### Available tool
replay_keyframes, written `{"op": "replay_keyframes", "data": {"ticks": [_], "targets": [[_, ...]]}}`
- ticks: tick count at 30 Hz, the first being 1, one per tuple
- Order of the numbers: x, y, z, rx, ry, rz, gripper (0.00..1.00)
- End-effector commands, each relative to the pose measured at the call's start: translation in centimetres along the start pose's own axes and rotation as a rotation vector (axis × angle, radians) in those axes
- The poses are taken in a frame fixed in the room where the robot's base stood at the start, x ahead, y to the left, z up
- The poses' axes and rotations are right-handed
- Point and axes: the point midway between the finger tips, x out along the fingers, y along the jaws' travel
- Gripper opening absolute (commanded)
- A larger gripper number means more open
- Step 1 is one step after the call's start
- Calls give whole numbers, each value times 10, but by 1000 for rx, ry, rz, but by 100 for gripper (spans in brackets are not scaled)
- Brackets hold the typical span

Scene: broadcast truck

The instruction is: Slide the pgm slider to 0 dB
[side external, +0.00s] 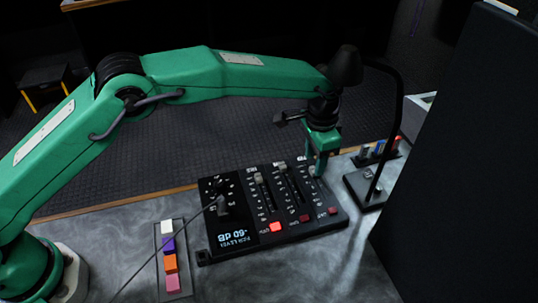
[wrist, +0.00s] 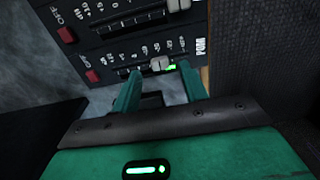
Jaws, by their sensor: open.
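The pgm slider is the rightmost of three on a black mixer panel (side external: 240,247) in the side view. My gripper (side external: 317,172) is open, low over the far end of that slider. In the wrist view its two green fingertips (wrist: 160,70) stand on either side of the knob; I cannot tell whether they touch it. The panel's display (side external: 232,237) reads PGM LEVEL -60 dB, upside down in the side view.
The two other sliders have knobs (side external: 258,178) near their far ends. Red buttons (side external: 304,218) line the panel's near edge. A cable crosses the panel's left part. A strip of coloured blocks (side external: 171,262) lies left, a lamp stand (side external: 366,188) right, and a dark screen (side external: 465,160) farther right.

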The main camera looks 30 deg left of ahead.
Motion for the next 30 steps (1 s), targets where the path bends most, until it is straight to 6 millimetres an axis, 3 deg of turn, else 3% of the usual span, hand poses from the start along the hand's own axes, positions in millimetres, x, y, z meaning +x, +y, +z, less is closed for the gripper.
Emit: {"op": "replay_keyframes", "data": {"ticks": [7, 18, 25, 30], "targets": [[22, 0, 0, 0, -1, 0, 44], [26, 0, 0, 0, 0, 0, 44], [26, 0, 0, 0, 0, 0, 0], [25, 1, 0, 0, 1, 0, 0]]}}
